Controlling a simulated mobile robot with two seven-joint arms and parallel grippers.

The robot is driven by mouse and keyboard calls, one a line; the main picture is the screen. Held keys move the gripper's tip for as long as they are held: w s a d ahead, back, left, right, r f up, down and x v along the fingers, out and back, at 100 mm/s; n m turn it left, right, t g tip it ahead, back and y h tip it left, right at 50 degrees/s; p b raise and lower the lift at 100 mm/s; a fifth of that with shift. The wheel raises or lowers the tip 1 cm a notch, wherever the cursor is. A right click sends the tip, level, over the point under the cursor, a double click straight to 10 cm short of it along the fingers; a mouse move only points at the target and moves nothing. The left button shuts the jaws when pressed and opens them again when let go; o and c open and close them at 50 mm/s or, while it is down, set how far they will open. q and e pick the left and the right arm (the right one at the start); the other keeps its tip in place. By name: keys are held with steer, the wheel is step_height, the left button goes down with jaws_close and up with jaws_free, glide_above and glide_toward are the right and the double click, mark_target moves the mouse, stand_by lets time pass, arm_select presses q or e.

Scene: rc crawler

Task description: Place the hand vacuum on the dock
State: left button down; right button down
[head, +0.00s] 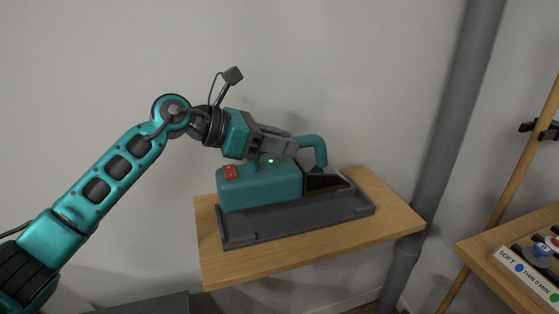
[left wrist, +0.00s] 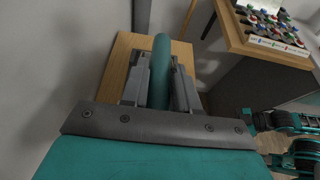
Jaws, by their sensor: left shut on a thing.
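The hand vacuum (head: 265,191) is teal, with a red switch, a small green light and a dark nozzle at its right. It sits upright over the dark grey dock (head: 300,226), a shallow tray; its base appears to rest within the tray's rim. My left gripper (head: 288,148) is shut on the vacuum's handle from above left. In the left wrist view the handle (left wrist: 162,75) runs between the two grey fingers. The fingers hide part of the handle, and the vacuum hides the back of the dock. My right gripper is not clearly seen.
The dock lies on a wooden shelf (head: 380,235) against a grey wall. A grey pipe (head: 440,150) stands just right of the shelf. Further right, a wooden table (head: 510,270) holds a labelled tray of small coloured items. Part of my right arm shows in the left wrist view.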

mark_target(279, 167)
arm_select(q)
step_height(279, 167, down, 4)
steer(key=shift+r, duration=0.15)
steer(key=c, duration=0.8)
jaws_free()
steer(key=shift+c, duration=0.2)
steer(key=v, duration=1.2)
steer(key=shift+s, duration=0.1)
steer(key=shift+d, duration=0.1)
